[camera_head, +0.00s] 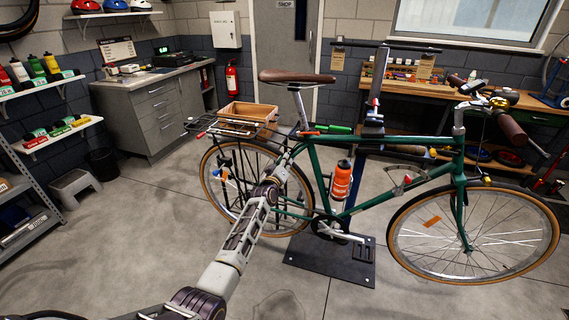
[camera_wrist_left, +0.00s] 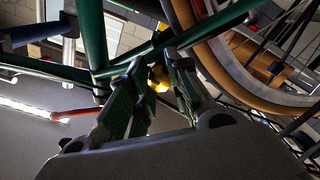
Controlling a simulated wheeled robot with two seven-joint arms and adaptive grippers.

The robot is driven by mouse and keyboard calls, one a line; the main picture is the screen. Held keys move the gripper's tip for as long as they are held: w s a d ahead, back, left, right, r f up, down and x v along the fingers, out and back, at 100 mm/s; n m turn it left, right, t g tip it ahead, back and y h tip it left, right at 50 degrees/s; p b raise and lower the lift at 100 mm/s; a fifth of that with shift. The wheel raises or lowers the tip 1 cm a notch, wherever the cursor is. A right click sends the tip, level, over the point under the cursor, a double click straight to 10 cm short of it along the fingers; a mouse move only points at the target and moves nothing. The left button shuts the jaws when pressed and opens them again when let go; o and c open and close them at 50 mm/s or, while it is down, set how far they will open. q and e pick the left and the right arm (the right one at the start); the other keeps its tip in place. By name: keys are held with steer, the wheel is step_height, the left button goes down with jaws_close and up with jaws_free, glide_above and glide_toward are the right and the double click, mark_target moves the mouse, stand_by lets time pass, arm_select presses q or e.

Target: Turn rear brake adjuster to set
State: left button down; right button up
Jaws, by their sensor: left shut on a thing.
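The green bike (camera_head: 400,139) is held upright in the work stand. My left gripper (camera_head: 294,152) is at its rear, by the frame tubes below the saddle, and its fingers are hard to make out in the head view. In the left wrist view the two fingers of my left gripper (camera_wrist_left: 154,66) are closed in around a small yellow-gold piece (camera_wrist_left: 160,79), which appears to be the rear brake adjuster. The fingers partly hide it, and its turn position cannot be read. The rear wheel (camera_wrist_left: 216,62) is close beside the fingers. My right gripper is not in view.
The rear rack (camera_head: 232,128) carries a wooden crate (camera_head: 250,112) near my left arm. An orange bottle (camera_head: 341,182) sits on the frame. The stand's dark base plate (camera_head: 318,262) is on the floor. A wooden workbench (camera_head: 415,92) stands behind.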

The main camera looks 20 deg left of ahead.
arm_select(q)
steer(key=shift+d+f+n, duration=0.1)
steer(key=shift+f+n, duration=0.15)
steer(key=shift+n, duration=0.95)
steer(key=c, duration=1.7)
jaws_free()
steer(key=o, duration=0.4)
steer(key=shift+r, duration=0.1)
steer(key=shift+s+a, duration=0.15)
steer(key=shift+s, duration=2.9)
steer(key=shift+s+a, duration=0.1)
steer(key=shift+s, duration=2.9)
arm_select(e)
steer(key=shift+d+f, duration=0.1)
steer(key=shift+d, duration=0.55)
